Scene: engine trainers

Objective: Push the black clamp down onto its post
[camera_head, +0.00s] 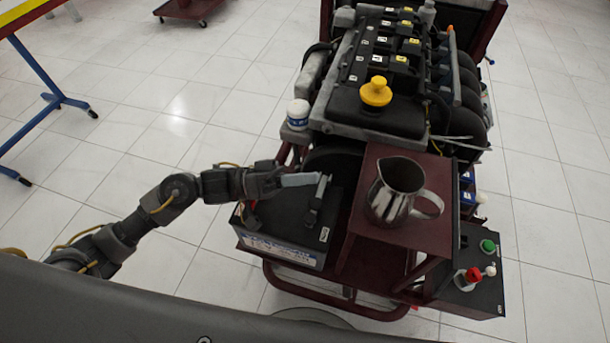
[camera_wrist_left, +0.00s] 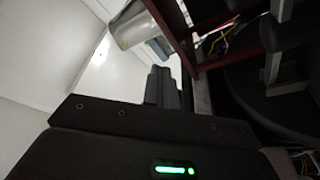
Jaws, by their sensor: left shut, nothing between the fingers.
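The black clamp (camera_head: 316,202) stands at the right end of the top of a black battery (camera_head: 285,248) in the head view. Its post is hidden from me. My left gripper (camera_head: 318,180) reaches in from the left over the battery, with its grey fingers shut and empty. The fingertips are at the upper part of the clamp; I cannot tell whether they touch it. The shut fingers also show in the left wrist view (camera_wrist_left: 162,84), where I cannot clearly make out the clamp. My right gripper is not in view.
A metal pitcher (camera_head: 398,190) stands on a dark red shelf (camera_head: 405,235) just right of the battery. The engine (camera_head: 380,90) with a yellow cap (camera_head: 376,91) rises behind. A control box (camera_head: 470,275) with buttons is at the lower right. The floor at left is mostly clear.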

